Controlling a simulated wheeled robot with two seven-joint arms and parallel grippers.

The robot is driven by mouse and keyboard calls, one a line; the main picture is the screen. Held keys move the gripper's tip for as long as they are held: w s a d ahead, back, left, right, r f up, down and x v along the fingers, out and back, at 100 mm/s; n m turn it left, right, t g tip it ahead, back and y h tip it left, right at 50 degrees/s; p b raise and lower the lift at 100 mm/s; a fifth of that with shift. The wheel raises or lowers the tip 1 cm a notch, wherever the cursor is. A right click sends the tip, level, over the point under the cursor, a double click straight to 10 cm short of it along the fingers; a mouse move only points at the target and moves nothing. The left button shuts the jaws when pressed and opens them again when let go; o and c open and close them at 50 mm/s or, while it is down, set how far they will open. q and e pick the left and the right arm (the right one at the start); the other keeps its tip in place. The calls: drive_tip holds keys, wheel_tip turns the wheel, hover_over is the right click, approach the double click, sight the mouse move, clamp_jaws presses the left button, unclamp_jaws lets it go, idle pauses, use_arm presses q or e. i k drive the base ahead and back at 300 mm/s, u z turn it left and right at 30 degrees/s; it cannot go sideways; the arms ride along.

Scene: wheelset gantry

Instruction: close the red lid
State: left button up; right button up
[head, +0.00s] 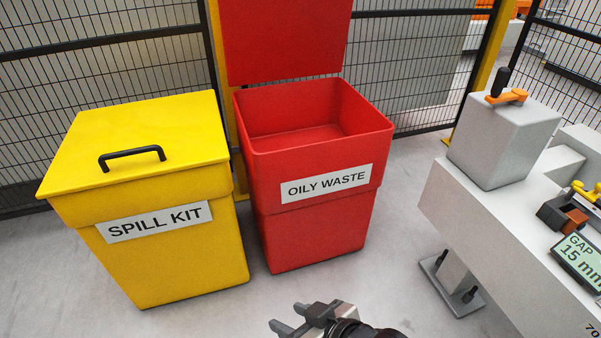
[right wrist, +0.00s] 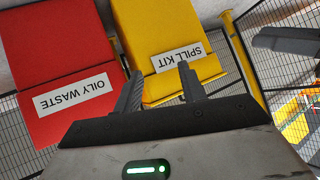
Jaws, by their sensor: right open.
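The red lid (head: 284,38) stands raised, upright behind the open red bin (head: 316,205) labelled OILY WASTE. The inside of the bin looks empty. The lid's top edge is cut off by the picture. My right gripper (head: 287,318) is at the bottom of the head view, in front of and below the bin, open and apart from it. In the right wrist view its two fingers (right wrist: 158,88) are spread with nothing between them. The red bin (right wrist: 62,65) shows there upside down at left.
A yellow SPILL KIT bin (head: 165,240) with a shut lid and black handle stands left of the red bin. Black mesh fencing (head: 110,62) runs behind. A grey bench (head: 500,225) with blocks and a gauge stands at right. Floor between is clear.

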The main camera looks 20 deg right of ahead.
sight(264, 40)
drive_tip(key=k, duration=0.5)
drive_tip(key=z, duration=1.6)
drive_tip(key=i, duration=1.5)
drive_tip(key=u, duration=2.2)
